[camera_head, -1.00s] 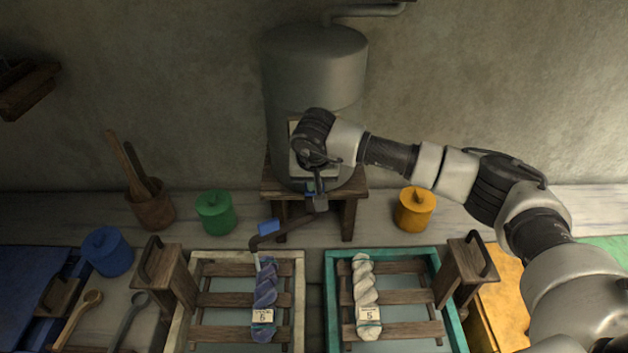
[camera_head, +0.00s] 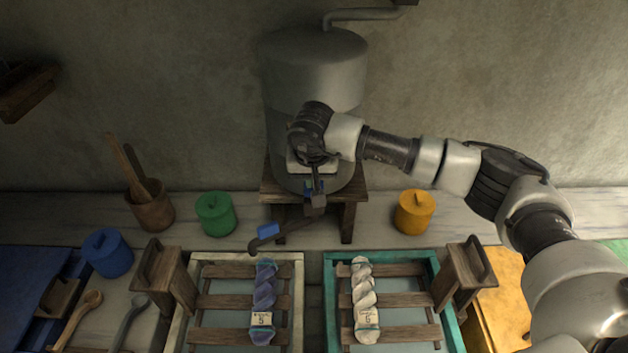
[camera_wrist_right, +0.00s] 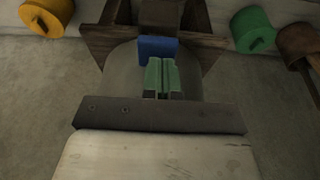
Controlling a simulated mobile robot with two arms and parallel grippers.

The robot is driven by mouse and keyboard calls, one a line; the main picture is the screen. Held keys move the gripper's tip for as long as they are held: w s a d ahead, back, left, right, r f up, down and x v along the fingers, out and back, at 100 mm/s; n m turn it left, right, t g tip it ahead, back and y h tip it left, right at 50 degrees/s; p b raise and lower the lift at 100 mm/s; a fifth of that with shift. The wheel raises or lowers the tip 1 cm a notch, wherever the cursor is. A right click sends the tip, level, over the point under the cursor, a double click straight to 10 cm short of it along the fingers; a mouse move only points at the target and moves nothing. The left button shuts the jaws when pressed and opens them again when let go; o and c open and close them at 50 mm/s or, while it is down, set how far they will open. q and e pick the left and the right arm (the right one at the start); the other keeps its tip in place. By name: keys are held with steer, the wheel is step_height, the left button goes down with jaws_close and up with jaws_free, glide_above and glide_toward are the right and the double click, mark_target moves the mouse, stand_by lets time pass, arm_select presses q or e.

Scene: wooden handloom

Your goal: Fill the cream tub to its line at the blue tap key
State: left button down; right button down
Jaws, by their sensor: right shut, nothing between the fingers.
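The cream tub (camera_head: 298,262) stands at the front middle under a wooden rack, with a purple-blue skein (camera_head: 264,290) lying on it. Its fill line is not visible to me. A dark tap spout (camera_head: 290,228) reaches from the grey tank (camera_head: 313,70) to above the tub's back rim. A blue block (camera_head: 268,230) sits by the spout. My right gripper (camera_head: 314,187) is shut and empty in front of the tank. In the right wrist view its green fingers (camera_wrist_right: 162,78) point at a blue block (camera_wrist_right: 158,48); contact is unclear. My left gripper is out of view.
A teal tub (camera_head: 438,270) with a pale skein (camera_head: 364,295) stands to the right. Green (camera_head: 215,213), yellow (camera_head: 415,211) and blue (camera_head: 107,252) lidded pots stand around. A wooden stool (camera_head: 347,200) bears the tank.

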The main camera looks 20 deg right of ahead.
steer(key=b+v, duration=0.3)
steer(key=v, duration=0.8)
steer(key=shift+r, duration=0.4)
steer(key=shift+f, duration=0.1)
